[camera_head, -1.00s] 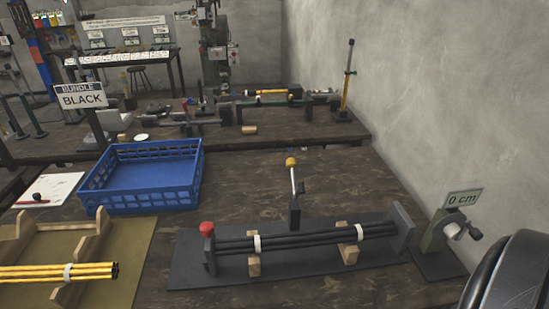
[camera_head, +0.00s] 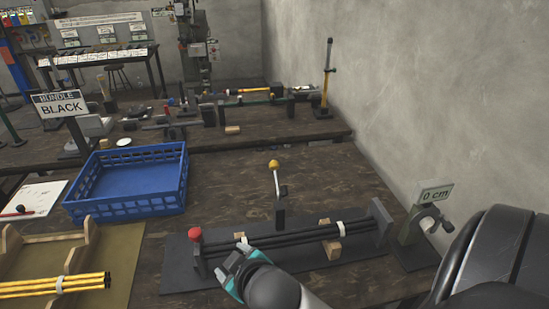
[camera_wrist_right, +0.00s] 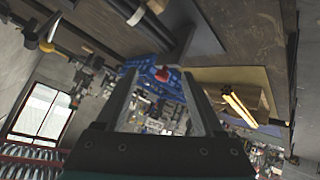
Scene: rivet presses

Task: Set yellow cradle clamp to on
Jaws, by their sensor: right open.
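The clamp lever with a yellow ball knob (camera_head: 273,163) stands nearly upright behind the bundle of black rods (camera_head: 300,238) in the head view. The rods lie across wooden blocks on a dark base plate (camera_head: 180,270), with a red knob (camera_head: 195,234) at the left end. My right gripper (camera_head: 232,268) is in front of the left part of the rods, below and left of the yellow knob, apart from it. In the right wrist view its two fingers (camera_wrist_right: 163,100) are spread with nothing between them. My left gripper is not in view.
A blue crate (camera_head: 125,206) stands behind left. Yellow rods (camera_head: 60,284) lie in a wooden cradle at the left. The table behind the knob is clear.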

